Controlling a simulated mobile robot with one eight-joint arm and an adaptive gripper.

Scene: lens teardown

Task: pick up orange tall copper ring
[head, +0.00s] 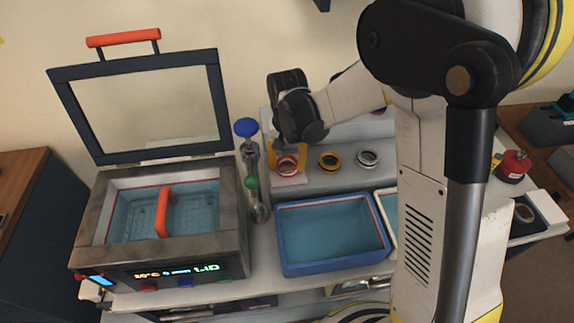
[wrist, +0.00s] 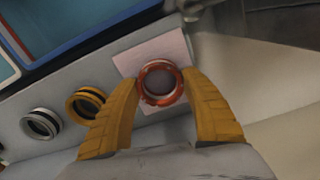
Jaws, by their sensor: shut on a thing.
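The orange copper ring (wrist: 146,94) sits between the two yellow fingers of my gripper (wrist: 159,88) in the wrist view. The fingers are closed in on its left and right sides. A pale pink square (wrist: 176,48) lies beneath or behind the ring; whether the ring touches it I cannot tell. In the head view the orange ring (head: 287,168) shows just under my gripper (head: 286,158), at the left end of the row of rings. Part of the gripper is hidden by its own wrist.
A yellow ring (head: 329,160) and a silver ring (head: 367,158) stand to the right. A blue tray (head: 283,252) is in front. A bath with an open lid (head: 214,70) and a metal column with a blue knob (head: 246,128) stand to the left.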

